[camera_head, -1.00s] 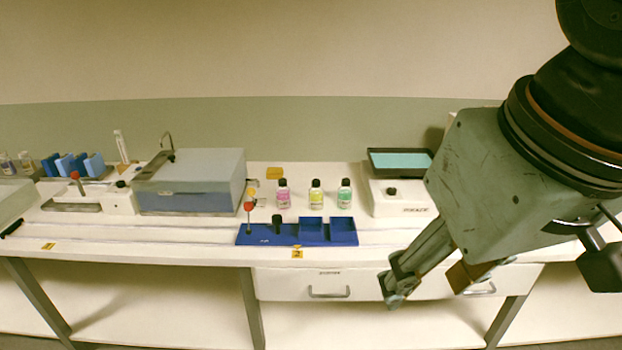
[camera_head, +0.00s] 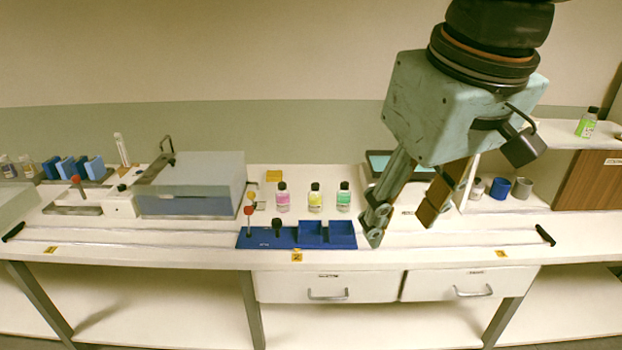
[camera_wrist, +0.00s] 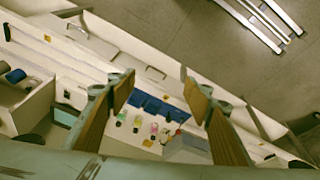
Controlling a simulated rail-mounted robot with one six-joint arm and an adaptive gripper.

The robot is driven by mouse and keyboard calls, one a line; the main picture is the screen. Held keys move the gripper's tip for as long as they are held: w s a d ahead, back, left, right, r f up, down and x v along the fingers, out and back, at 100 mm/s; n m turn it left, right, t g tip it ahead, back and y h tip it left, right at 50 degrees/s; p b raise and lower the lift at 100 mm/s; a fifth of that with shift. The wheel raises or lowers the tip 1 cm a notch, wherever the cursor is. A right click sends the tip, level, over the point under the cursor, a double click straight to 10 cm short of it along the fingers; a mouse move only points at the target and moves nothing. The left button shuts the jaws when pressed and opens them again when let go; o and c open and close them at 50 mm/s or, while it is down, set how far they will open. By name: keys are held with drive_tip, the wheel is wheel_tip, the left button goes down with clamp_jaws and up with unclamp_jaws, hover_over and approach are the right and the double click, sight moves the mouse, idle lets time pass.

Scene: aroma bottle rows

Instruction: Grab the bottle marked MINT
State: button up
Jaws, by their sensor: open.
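Three small black-capped bottles stand upright in a row on the white bench: a pink one (camera_head: 283,199), a yellow one (camera_head: 315,199) and a green one (camera_head: 344,197) at the right. Their labels are too small to read, so I cannot tell which says MINT. Another green bottle (camera_head: 587,124) stands on the raised shelf at far right, its label also unreadable. My gripper (camera_head: 400,226) is open and empty, pointing down, to the right of the row and nearer the front. In the wrist view, the row, with the green bottle (camera_wrist: 121,116), shows between the fingers (camera_wrist: 158,87).
A blue tray (camera_head: 268,238) with a red-knobbed stand lies in front of the bottles. A grey-blue box (camera_head: 195,185) stands to their left. A device with a teal top (camera_head: 380,161) is behind my gripper, partly hidden. Cups (camera_head: 521,188) stand under the right shelf.

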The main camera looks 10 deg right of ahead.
drive_tip(key=w+d+r+n+g+p, duration=0.1)
drive_tip(key=w+r+n+p, duration=0.1)
drive_tip(key=w, duration=0.7)
drive_tip(key=w+d+r+n+p, duration=0.1)
drive_tip(key=w+n+p, duration=0.1)
drive_tip(key=w, duration=0.7)
drive_tip(key=n+g+p, duration=0.2)
drive_tip(key=n+p, duration=0.7)
drive_tip(key=p, duration=0.2)
hover_over(344, 190)
drive_tip(key=w, duration=0.1)
drive_tip(key=f, duration=2.6)
drive_tip(key=shift+w+d, duration=0.2)
drive_tip(key=shift+d, duration=0.1)
drive_tip(key=shift+w+d+f, duration=0.1)
drive_tip(key=shift+w+f, duration=0.05)
drive_tip(key=shift+f, duration=0.15)
drive_tip(key=shift+f, duration=0.1)
drive_tip(key=shift+f, duration=4.2)
drive_tip(key=shift+f, duration=0.1)
drive_tip(key=shift+f+b, duration=0.4)
drive_tip(key=shift+f, duration=2.15)
